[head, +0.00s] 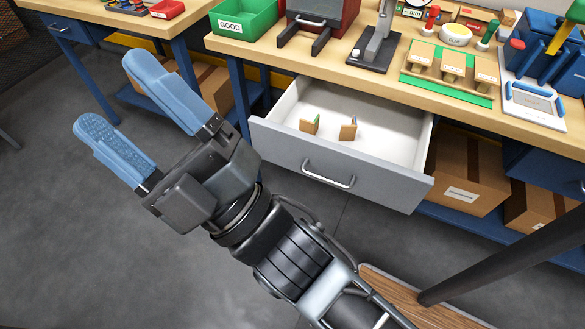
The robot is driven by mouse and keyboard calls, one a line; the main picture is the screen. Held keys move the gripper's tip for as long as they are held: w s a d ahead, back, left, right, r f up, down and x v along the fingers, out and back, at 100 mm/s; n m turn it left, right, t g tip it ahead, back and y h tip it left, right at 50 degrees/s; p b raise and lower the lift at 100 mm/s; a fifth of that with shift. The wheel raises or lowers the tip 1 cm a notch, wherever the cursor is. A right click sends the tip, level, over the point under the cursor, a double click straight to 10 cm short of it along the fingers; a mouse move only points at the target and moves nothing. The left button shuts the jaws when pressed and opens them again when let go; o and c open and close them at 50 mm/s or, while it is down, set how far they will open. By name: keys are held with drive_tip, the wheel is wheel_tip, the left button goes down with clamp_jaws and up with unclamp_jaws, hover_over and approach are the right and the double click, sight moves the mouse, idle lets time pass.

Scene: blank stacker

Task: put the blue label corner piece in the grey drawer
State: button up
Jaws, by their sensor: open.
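The grey drawer (290,163) is pulled open below the wooden bench, with its white inside showing. Two small brown pieces stand in it, apart from each other. The left brown piece (308,127) shows a green edge. The right brown piece (347,133) shows a thin bluish-grey tip; I cannot tell whether this is the blue label corner piece. No other piece with a clear blue label shows. My gripper (108,90) is open and empty, its two blue fingers wide apart over the floor to the left of the drawer.
On the bench (545,131) are a green GOOD bin (243,17), a dark red box (325,12), a black-based stand (374,48) and a green fixture (450,88) with wooden blocks. Cardboard boxes (468,165) sit below. Much of the drawer floor is bare.

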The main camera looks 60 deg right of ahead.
drive_tip(key=s+d+f+m+g, duration=0.2)
drive_tip(key=s+f+m+g, duration=0.2)
drive_tip(key=s+f, duration=0.2)
drive_tip(key=s+d+f+m+g, duration=0.3)
drive_tip(key=s+f, duration=0.3)
drive_tip(key=s, duration=0.3)
drive_tip(key=s+d+f+m+g+h, duration=0.1)
drive_tip(key=s+d+f+m+g, duration=0.2)
drive_tip(key=s+f, duration=0.4)
drive_tip(key=shift+s+m+g, duration=0.35)
drive_tip(key=shift+m+g, duration=0.45)
drive_tip(key=shift+g, duration=0.2)
